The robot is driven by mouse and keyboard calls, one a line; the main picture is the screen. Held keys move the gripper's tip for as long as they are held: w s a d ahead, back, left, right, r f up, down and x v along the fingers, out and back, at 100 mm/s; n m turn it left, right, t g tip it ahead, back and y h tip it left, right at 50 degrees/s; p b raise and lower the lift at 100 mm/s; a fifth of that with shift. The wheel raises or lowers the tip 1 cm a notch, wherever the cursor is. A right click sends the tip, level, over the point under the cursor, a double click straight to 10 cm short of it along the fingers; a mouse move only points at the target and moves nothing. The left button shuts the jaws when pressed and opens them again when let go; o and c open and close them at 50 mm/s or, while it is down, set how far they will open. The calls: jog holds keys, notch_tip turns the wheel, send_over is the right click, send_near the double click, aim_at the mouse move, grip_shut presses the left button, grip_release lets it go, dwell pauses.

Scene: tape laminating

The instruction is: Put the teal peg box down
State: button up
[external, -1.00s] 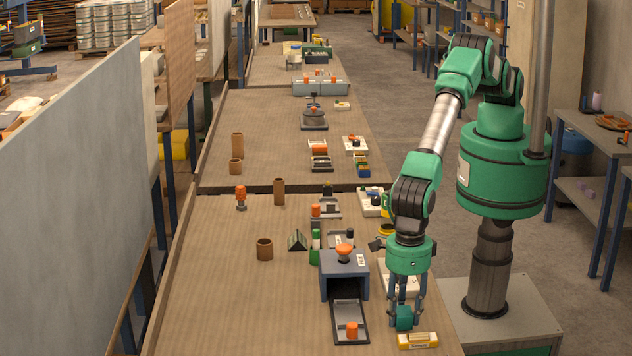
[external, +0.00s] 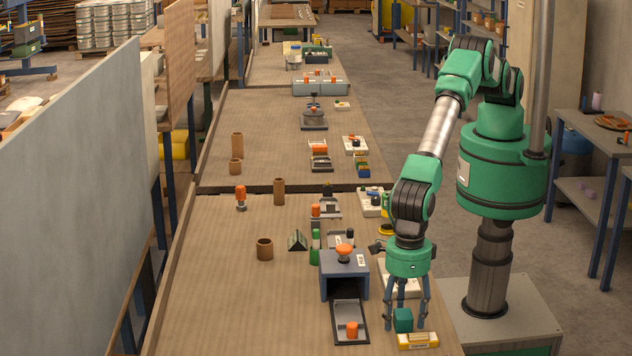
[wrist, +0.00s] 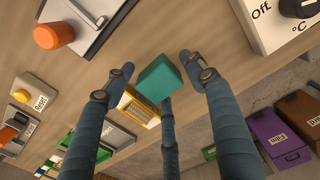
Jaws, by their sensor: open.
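The teal peg box (external: 403,319) is a small block low between the fingers of my gripper (external: 405,322) at the near right of the table. In the wrist view the teal peg box (wrist: 158,79) sits in the gap of my gripper (wrist: 157,72). The blue-grey fingers stand apart from it on both sides, so the gripper is open around it. The box appears to rest on the table. Its underside is hidden.
A yellow-and-white labelled block (external: 417,340) lies just in front of the box. A blue-grey housing (external: 344,280) with an orange knob and a sliding tray (external: 349,315) stands to the left. A white controller (wrist: 285,20) is close by.

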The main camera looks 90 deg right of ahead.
aim_at(404, 313)
notch_tip(404, 313, up, 12)
dwell(0.7)
jog(key=shift+r, duration=0.1)
dwell(0.4)
dwell(0.4)
